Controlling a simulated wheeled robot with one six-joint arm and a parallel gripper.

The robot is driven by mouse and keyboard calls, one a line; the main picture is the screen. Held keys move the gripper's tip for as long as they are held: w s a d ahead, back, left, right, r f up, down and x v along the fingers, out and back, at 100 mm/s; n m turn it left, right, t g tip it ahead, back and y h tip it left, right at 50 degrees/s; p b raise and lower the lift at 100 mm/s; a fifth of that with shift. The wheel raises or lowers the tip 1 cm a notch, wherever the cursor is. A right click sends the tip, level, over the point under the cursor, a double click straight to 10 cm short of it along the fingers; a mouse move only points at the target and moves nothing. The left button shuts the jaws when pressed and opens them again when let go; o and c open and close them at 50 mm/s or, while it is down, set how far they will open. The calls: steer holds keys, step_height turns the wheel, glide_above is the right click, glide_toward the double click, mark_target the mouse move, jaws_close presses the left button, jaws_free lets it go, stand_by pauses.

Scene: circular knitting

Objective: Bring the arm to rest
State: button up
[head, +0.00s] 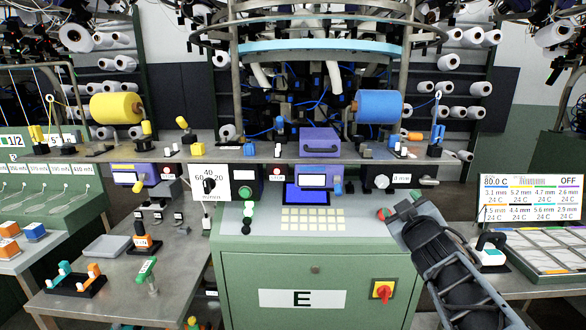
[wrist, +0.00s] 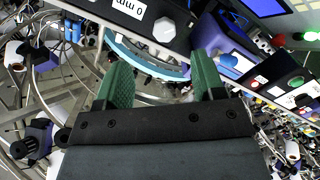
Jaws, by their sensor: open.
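My arm (head: 450,265) reaches up from the lower right in the head view, in front of the right side of the green cabinet marked E. Its end lies near the cabinet's top right corner, and the fingertips are hard to make out there. In the wrist view my gripper (wrist: 160,76) shows two green ridged fingers set wide apart. It is open, and nothing is between the fingers. Part of the cabinet's right side is hidden behind the arm.
The green cabinet (head: 250,275) carries a red and yellow switch (head: 383,291) just left of my arm. A shelf (head: 270,155) with yellow and blue yarn cones runs above.

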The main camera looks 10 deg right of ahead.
steer(key=s+f+m+g+h+p, duration=0.2)
steer(key=s+f+m+g, duration=0.45)
steer(key=f+g, duration=0.35)
steer(key=s+a+f+g+y+p, duration=0.1)
steer(key=s+a+y+p, duration=0.1)
steer(key=a, duration=0.5)
steer(key=s+a+f+n+g+y+p, duration=0.1)
steer(key=s+a+g+y+p, duration=0.1)
steer(key=s+a, duration=0.4)
steer(key=shift+s+a+f+g+y+p, duration=0.3)
steer(key=shift+s+a+y+p, duration=0.15)
steer(key=shift+y+p, duration=0.5)
steer(key=shift+o, duration=0.3)
steer(key=shift+d+h, duration=0.1)
steer(key=shift+h, duration=0.15)
stand_by(3.3)
